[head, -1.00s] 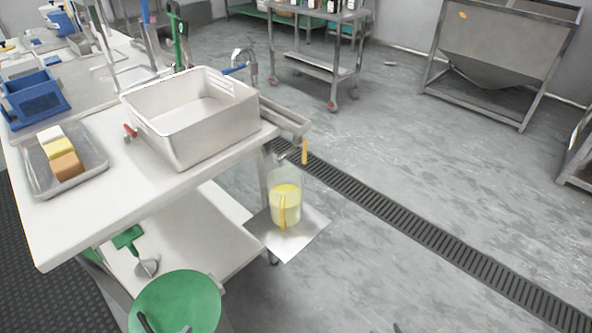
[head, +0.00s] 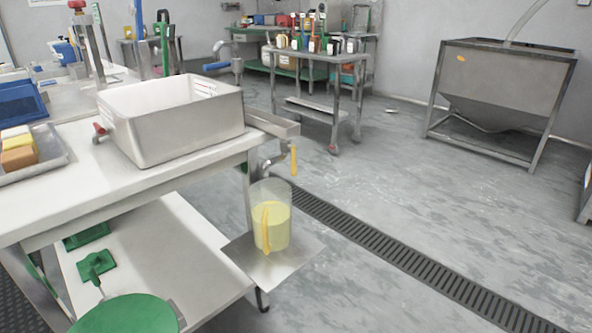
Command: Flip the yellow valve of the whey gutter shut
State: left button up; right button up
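The yellow valve handle (head: 293,159) hangs pointing down at the end of the whey gutter (head: 270,124), a metal channel at the right end of the white table. A short metal spout (head: 268,166) sits just left of and below the handle. Below it a clear jug (head: 271,217) with pale yellow liquid and a yellow handle stands on a small metal shelf (head: 290,262). Neither of my grippers shows in the head view.
A large white-grey vat (head: 175,130) with a red valve (head: 99,132) stands on the table beside the gutter. A tray (head: 56,157) with blocks lies at left. A green round top (head: 127,316) is low in front. The floor right of the table is open, crossed by a drain grate (head: 400,252).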

aim_at(292, 148)
jog(key=i+l, duration=0.15)
jog(key=l, duration=0.25)
jog(key=i+l+u, duration=0.1)
jog(key=l, duration=0.35)
jog(key=i+l+u, duration=0.1)
jog(key=l, duration=0.35)
jog(key=i+l, duration=0.25)
jog(key=l, duration=0.2)
jog(key=i+l+u, duration=0.1)
jog(key=l, duration=0.3)
jog(key=i+l, duration=0.15)
jog(key=l, duration=0.35)
jog(key=i+l+u, duration=0.15)
jog(key=l, duration=0.75)
jog(key=i+u, duration=0.05)
